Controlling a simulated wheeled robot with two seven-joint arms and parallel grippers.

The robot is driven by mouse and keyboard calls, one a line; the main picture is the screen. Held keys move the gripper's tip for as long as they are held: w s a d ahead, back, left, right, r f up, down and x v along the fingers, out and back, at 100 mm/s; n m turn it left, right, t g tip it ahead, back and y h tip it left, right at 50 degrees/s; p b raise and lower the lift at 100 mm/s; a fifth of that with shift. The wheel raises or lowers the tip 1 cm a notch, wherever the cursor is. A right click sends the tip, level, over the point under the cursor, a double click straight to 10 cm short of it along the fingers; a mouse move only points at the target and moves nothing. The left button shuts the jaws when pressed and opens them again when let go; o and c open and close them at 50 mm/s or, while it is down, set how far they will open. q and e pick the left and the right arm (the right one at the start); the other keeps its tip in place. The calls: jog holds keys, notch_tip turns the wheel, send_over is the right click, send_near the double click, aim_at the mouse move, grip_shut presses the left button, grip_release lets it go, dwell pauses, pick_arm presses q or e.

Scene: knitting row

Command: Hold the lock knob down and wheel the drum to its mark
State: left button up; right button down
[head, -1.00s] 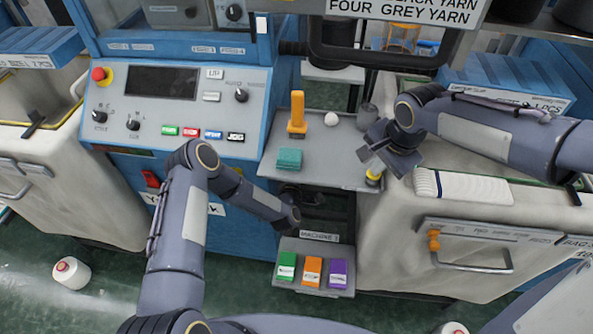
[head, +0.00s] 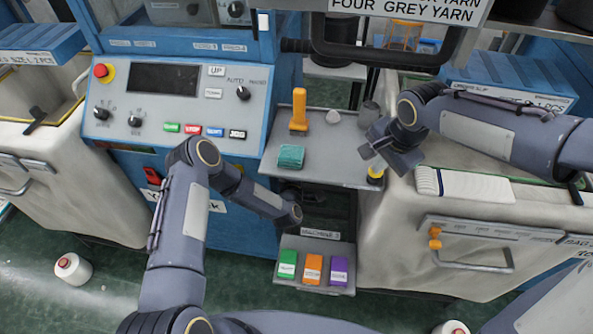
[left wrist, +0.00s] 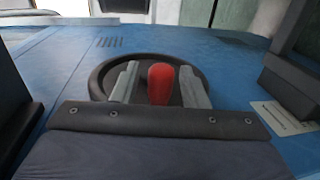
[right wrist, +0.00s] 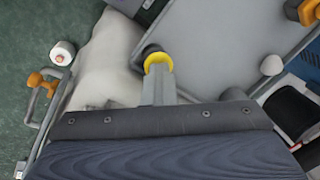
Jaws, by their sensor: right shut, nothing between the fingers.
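The lock knob (head: 376,172), dark with a yellow collar, is at the front right of the grey shelf. In the right wrist view its yellow ring (right wrist: 158,58) shows just past my fingertips, which hide part of it. My right gripper (right wrist: 160,80) is shut and empty over the knob; I cannot tell if it touches. It also shows in the head view (head: 372,156). In the left wrist view a red handle (left wrist: 160,84) stands on a black round wheel (left wrist: 100,76). My left gripper (left wrist: 160,88) is open, with one finger on each side of the handle. No drum is clearly identifiable.
The grey shelf (head: 335,165) holds an orange upright piece (head: 299,112), teal cloths (head: 291,157) and a pale cone (head: 333,117). A lower tray (head: 312,288) holds green, orange and purple packs. A control panel (head: 170,105) is at the left.

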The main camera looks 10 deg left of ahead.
pick_arm(q)
jog(key=s+r, duration=0.2)
jog(key=s, duration=0.9)
jog(key=shift+s, duration=0.35)
pick_arm(e)
jog(key=shift+s+f, duration=0.1)
jog(key=shift+f, duration=0.15)
pick_arm(q)
jog(key=s+r, duration=0.1)
jog(key=s, duration=0.6)
jog(key=shift+s, duration=0.25)
jog(key=shift+r, duration=0.15)
notch_tip(320, 180, up, 10)
